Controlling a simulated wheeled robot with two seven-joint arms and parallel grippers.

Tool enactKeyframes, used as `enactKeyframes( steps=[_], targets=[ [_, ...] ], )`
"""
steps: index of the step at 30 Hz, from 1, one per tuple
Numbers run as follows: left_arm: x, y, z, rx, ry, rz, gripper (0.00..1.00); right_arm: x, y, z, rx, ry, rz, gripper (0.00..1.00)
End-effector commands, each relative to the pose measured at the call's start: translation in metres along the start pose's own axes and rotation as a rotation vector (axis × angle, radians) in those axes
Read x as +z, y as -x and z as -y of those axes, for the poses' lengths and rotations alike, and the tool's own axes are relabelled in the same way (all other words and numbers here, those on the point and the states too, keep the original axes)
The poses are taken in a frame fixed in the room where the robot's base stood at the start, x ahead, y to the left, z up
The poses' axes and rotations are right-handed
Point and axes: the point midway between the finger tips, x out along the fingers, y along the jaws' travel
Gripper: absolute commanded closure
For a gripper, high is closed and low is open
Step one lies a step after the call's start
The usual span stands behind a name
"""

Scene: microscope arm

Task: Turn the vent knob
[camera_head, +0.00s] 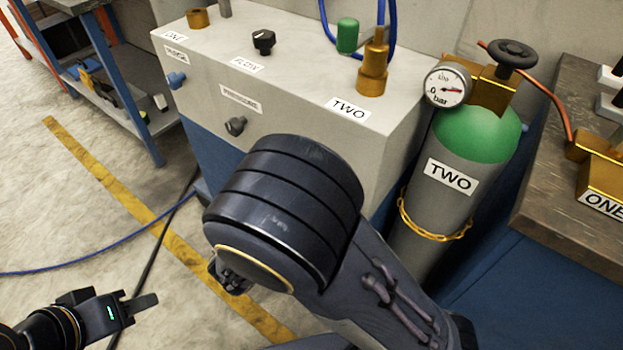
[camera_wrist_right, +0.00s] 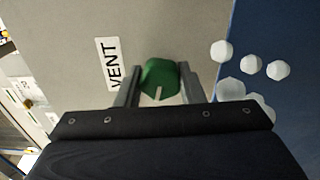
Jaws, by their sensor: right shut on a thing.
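The vent knob (camera_wrist_right: 160,80) is green with a pale line on it and shows in the right wrist view, beside the VENT label (camera_wrist_right: 112,64) on the grey panel. My right gripper (camera_wrist_right: 158,84) has one finger on each side of the knob and is shut on it. In the head view my right arm's dark links cover this knob and the right gripper. My left gripper (camera_head: 132,306) is at the lower left of the head view, over the floor and away from the panel. Its finger gap cannot be made out.
A grey box (camera_head: 290,85) carries a black knob (camera_head: 264,42), a dark side knob (camera_head: 236,126) and brass fittings. A gas cylinder (camera_head: 450,195) with a gauge (camera_head: 447,87) stands to its right. White round pieces (camera_wrist_right: 252,64) lie near the right finger.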

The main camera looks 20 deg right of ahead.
Motion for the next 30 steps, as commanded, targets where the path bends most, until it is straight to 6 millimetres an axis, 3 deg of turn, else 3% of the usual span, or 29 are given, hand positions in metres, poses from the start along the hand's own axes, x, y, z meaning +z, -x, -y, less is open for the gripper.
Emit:
enactKeyframes(
  steps=[10,27,28,30],
  targets=[
    [-0.0062,0.0123,-0.0056,0.000,0.000,0.000,0.64,-0.0001,0.0005,0.0001,-0.002,0.154,-0.001,0.88],
    [-0.0068,0.0135,-0.0062,0.000,0.000,0.000,0.64,-0.0003,0.0006,0.0014,-0.003,0.183,-0.002,0.88],
    [-0.0068,0.0134,-0.0062,0.000,0.000,0.000,0.64,-0.0003,0.0006,0.0014,-0.003,0.183,-0.002,0.62],
    [-0.0068,0.0135,-0.0062,0.000,0.000,0.000,0.64,-0.0002,0.0005,0.0012,-0.002,0.183,-0.001,0.53]
  ],
)
